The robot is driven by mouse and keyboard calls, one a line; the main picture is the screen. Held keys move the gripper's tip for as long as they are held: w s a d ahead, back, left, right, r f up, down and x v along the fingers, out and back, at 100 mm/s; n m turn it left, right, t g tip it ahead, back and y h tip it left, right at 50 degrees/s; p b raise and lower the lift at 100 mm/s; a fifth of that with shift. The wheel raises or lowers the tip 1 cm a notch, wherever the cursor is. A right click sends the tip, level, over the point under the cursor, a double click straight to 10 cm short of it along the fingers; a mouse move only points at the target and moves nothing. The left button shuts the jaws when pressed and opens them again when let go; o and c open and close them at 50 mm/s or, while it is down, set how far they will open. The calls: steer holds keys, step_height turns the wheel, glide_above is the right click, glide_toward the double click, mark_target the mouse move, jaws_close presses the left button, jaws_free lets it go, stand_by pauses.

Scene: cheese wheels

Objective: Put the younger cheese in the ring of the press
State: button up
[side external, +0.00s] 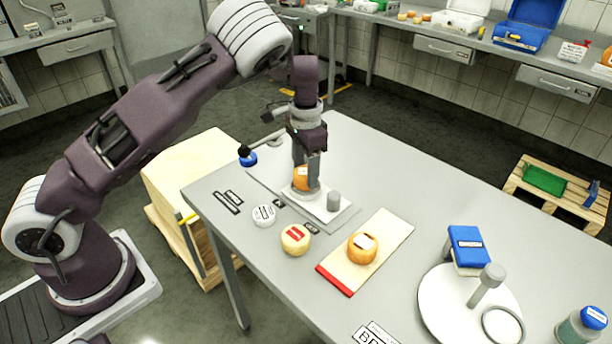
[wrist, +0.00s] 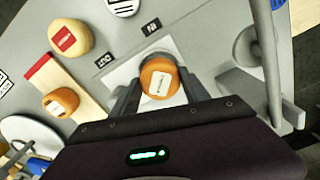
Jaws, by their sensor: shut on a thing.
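My gripper (side external: 306,172) points down and is shut on an orange cheese wheel (wrist: 158,84) with a white label; the cheese also shows low between the fingers in the side view (side external: 301,180). It is over a pale plate on a grey base (side external: 335,217); whether it touches the plate is unclear. A second orange cheese (side external: 362,248) with a white label sits on a red-ended wooden board (side external: 385,240). A pale yellow cheese (side external: 296,239) with a red label sits on the table left of the board. Label writing is too small to read. A metal ring (side external: 503,325) lies at lower right; whether it belongs to the press is unclear.
A lever with a black knob (side external: 245,151) stands left of my gripper. A white round plate (side external: 445,310) with a post (side external: 488,281) and a blue-topped block (side external: 468,247) is at lower right.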

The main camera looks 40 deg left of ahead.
steer(key=shift+f, duration=0.85)
steer(key=shift+f, duration=0.1)
steer(key=o, duration=1.4)
steer(key=shift+o, duration=0.2)
step_height(320, 180, up, 12)
steer(key=shift+r, duration=0.2)
steer(key=s+d+r+n+t+h, duration=0.1)
steer(key=s+d+r, duration=0.1)
steer(key=s+r, duration=0.45)
steer(key=s+d+r+n+t, duration=0.1)
steer(key=s+r, duration=0.2)
steer(key=s, duration=0.6)
steer(key=s+d+r+n+t+h, duration=0.1)
steer(key=s+d+r+t, duration=0.1)
steer(key=s+r, duration=0.45)
steer(key=s+f+t+y, duration=0.1)
steer(key=s+f, duration=0.3)
steer(key=s, duration=0.5)
steer(key=shift+s+a+n+t+y, duration=0.2)
steer(key=shift+n+t+y, duration=0.1)
steer(key=shift+y, duration=0.2)
